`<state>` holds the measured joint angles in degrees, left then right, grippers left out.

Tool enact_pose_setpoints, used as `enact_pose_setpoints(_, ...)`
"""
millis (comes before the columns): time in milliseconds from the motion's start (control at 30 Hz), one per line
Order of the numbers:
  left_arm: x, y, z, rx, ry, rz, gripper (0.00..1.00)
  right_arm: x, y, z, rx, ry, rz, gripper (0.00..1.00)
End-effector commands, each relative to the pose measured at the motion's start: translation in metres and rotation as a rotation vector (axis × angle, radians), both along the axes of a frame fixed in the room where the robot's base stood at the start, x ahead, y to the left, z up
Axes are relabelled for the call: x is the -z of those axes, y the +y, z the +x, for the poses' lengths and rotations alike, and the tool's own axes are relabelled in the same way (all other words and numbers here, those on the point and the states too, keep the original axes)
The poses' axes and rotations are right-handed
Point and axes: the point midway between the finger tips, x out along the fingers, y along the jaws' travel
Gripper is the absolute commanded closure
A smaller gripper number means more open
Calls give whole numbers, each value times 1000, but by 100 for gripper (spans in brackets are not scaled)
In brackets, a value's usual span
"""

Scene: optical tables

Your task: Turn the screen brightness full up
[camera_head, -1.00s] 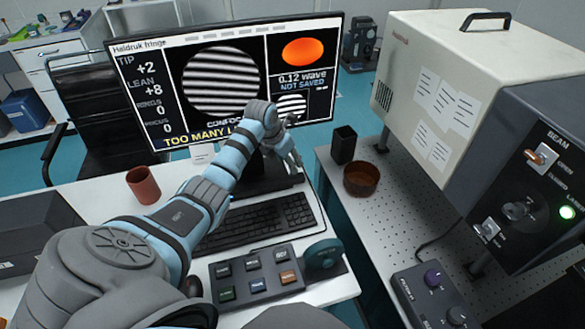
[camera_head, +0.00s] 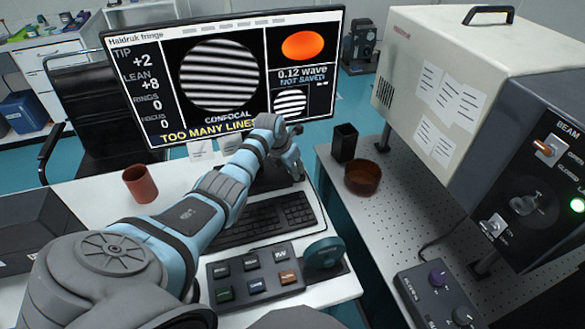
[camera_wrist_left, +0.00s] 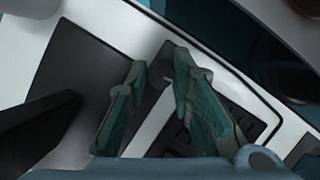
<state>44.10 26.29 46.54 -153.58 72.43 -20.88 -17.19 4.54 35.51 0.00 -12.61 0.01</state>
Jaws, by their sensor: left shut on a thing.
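The monitor screen (camera_head: 225,75) stands lit on the desk, showing striped fringes, an orange disc and yellow text. I cannot make out a brightness control on it. My left gripper (camera_head: 290,158) is just below the screen's lower edge, in front of the monitor stand and above the far edge of the keyboard. In the left wrist view its two fingers (camera_wrist_left: 160,65) reach over the dark stand base (camera_wrist_left: 85,75) and the white desk. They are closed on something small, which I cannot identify. My right gripper is out of view.
The keyboard (camera_head: 262,220) and a button box (camera_head: 254,277) with a teal wheel (camera_head: 323,254) lie nearer me. A red-brown cup (camera_head: 140,184) stands left. Across a gap, the perforated table (camera_head: 400,207) holds a black holder (camera_head: 344,143), a brown bowl (camera_head: 362,177) and a large instrument (camera_head: 440,75).

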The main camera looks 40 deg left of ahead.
Motion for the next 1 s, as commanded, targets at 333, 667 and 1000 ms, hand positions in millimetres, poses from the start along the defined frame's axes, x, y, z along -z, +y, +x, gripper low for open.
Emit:
enact_pose_setpoints(333,3,3,0,261,-1,1,100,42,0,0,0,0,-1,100)
enact_pose_setpoints(667,0,2,0,263,1,1,63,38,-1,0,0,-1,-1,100)
enact_pose_setpoints(1000,-1,2,0,262,0,0,59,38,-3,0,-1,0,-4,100)
